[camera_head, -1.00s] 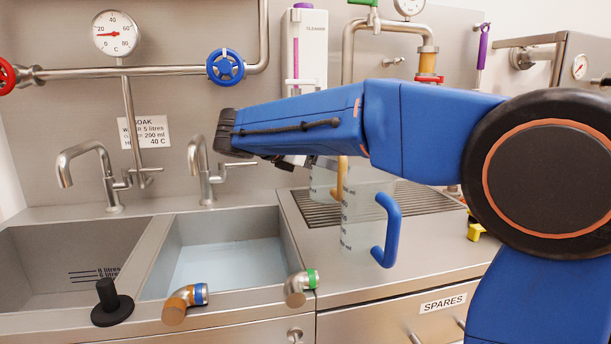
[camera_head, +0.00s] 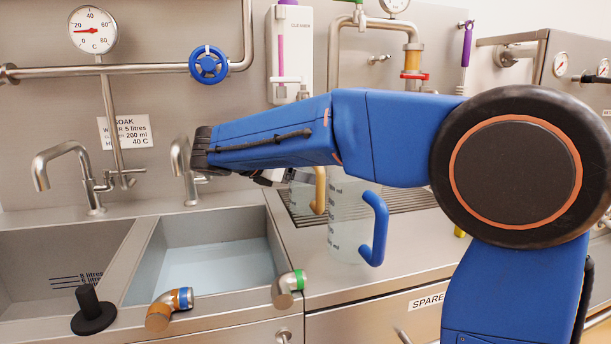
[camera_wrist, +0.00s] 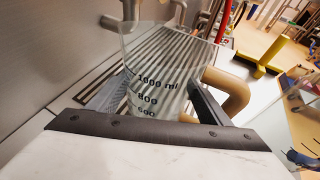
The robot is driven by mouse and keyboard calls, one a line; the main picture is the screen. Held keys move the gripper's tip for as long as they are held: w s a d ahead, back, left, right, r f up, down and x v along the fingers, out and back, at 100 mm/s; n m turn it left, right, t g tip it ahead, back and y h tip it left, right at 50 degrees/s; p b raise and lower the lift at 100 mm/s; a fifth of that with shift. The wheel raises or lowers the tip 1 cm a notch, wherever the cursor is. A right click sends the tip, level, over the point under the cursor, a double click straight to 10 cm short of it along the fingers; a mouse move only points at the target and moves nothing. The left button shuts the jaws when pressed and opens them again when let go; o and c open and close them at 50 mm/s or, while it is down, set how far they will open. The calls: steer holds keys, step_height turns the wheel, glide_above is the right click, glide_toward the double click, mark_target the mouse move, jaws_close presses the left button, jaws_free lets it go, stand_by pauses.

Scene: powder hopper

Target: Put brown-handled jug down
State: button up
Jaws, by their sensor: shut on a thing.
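The brown-handled jug (camera_wrist: 155,75) is clear, with black volume marks, and stands between my fingers in the wrist view. Its brown handle (camera_wrist: 228,92) is on the right there. My gripper (camera_wrist: 158,98) is shut on the jug's body. In the head view the brown handle (camera_head: 318,190) shows beside the blue-handled jug, and my gripper (camera_head: 278,178) is partly hidden by my arm. The jug is over or on the ribbed drainer (camera_head: 410,197); I cannot tell whether its base touches.
The blue-handled jug (camera_head: 347,228) stands close in front, on the counter. A sink with water (camera_head: 205,265) lies to the left. The cleaner dispenser (camera_head: 291,60) and pipes are on the wall behind. A yellow item (camera_wrist: 258,62) lies beyond the jug.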

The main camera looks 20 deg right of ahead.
steer(key=o, duration=1.2)
steer(key=shift+o, duration=0.2)
steer(key=shift+a+r, duration=0.1)
steer(key=shift+r, duration=0.05)
steer(key=v, duration=1.1)
steer(key=shift+s+a, duration=0.2)
steer(key=shift+a, duration=0.1)
steer(key=shift+r, duration=0.1)
